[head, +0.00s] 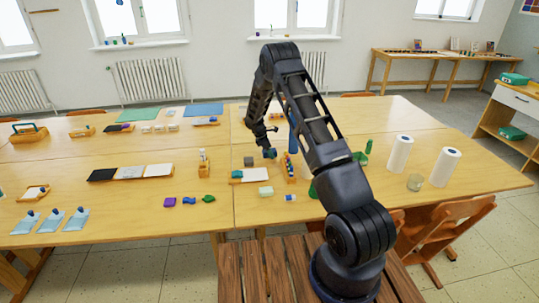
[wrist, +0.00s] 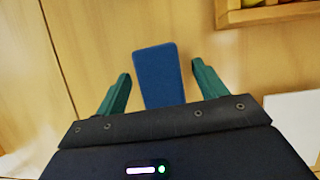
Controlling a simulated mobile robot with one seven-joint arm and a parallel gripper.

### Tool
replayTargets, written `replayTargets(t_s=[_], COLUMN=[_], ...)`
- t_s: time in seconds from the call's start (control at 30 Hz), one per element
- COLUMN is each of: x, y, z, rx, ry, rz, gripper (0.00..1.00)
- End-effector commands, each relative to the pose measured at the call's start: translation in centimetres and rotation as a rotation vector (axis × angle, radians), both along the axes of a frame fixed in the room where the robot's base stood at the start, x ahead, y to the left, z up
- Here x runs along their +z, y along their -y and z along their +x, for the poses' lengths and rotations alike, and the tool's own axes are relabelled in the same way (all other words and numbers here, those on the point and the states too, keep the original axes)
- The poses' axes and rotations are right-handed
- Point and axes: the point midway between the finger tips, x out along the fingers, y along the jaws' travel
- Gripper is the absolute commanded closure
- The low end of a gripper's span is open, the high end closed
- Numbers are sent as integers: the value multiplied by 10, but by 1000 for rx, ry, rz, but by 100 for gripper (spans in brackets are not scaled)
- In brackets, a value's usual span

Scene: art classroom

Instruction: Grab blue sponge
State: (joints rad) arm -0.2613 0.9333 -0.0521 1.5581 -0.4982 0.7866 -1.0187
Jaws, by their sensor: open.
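The blue sponge (wrist: 158,72) is a flat rectangular block in the wrist view. It shows between the two green fingers of my gripper (wrist: 162,70), with a gap on each side. Its lower end is hidden by the gripper body. The fingers are apart and not touching it; I cannot tell how far above it they are. In the head view my gripper (head: 269,153) hangs low over the middle of the table, and I cannot pick out the sponge there with certainty.
A wooden tray (wrist: 262,13) is at the upper right of the wrist view, and a white sheet (wrist: 296,118) at the right. In the head view a grey block (head: 248,161) lies left of the gripper. Paper rolls (head: 399,154) stand at the right. Bare tabletop (head: 130,205) lies at left.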

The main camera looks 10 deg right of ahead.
Motion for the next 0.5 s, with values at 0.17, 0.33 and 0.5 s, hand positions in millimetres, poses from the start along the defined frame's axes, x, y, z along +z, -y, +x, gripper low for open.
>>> replayTargets(t_s=[0.17, 0.33, 0.5], x=[-2, -2, -2], y=[1, 1, 0], z=[0, 0, 0], rx=[0, 0, 0], ry=[1, 1, 1], rz=[1, 1, 1], gripper=[29, 51, 76])
